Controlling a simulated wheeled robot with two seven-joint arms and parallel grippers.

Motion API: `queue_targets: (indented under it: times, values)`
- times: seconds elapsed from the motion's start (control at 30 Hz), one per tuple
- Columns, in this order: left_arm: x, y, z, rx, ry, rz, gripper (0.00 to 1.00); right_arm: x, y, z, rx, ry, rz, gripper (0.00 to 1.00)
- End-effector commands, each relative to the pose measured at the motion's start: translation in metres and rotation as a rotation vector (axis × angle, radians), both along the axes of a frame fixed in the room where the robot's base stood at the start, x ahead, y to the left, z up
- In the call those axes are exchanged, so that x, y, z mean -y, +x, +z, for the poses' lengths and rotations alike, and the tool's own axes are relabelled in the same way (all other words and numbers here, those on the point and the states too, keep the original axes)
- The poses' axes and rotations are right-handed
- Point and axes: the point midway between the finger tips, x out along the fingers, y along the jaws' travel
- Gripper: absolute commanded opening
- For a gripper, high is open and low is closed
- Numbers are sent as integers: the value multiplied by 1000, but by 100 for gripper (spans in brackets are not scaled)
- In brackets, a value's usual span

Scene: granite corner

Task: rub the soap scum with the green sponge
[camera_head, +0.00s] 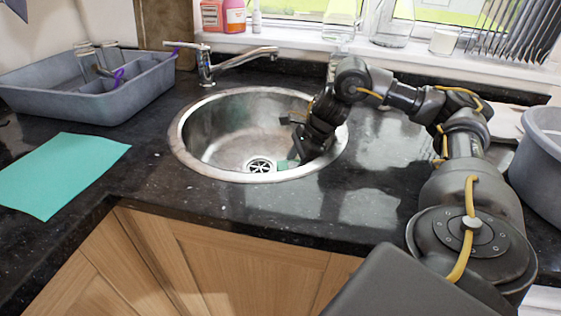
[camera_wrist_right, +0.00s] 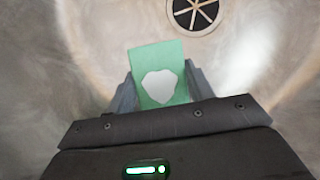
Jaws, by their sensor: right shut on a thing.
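My right gripper (camera_head: 305,150) reaches down into the round steel sink (camera_head: 215,130). It is shut on the green sponge (camera_wrist_right: 158,62), which sits between its two fingers in the wrist view. A white patch shows on the sponge's near face. In the head view only a small green bit of the sponge (camera_head: 284,165) shows low in the basin, right of the drain. Pale, cloudy smears show on the basin surface in the wrist view; I cannot tell soap scum from reflections. Whether the sponge touches the basin is unclear. My left gripper is out of view.
The drain (camera_head: 260,165) is in the basin floor and also shows in the wrist view (camera_wrist_right: 194,14). A faucet (camera_head: 230,65) reaches over the sink's back left. A grey tray (camera_head: 60,95), a green sheet (camera_head: 62,175) and a grey tub (camera_head: 540,160) stand on the dark counter.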

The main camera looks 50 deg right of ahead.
Motion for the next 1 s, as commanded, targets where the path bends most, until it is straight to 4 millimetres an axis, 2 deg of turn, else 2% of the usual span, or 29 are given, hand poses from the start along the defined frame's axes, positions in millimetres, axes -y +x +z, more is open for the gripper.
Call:
queue_targets:
  times: [0.03, 0.2, 0.37, 0.7, 1.0]
  values:
    - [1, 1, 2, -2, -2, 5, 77, 6, -2, -4, -28, -21, -5, 34]
    - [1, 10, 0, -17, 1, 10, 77, -2, 18, -8, -43, -23, -5, 34]
    - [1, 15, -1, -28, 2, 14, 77, -7, 31, -11, -52, -23, 1, 34]
    - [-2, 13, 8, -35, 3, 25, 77, -32, 65, -12, -53, -20, 15, 34]
    - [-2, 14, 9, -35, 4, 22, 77, -36, 72, -12, -50, -19, 11, 34]
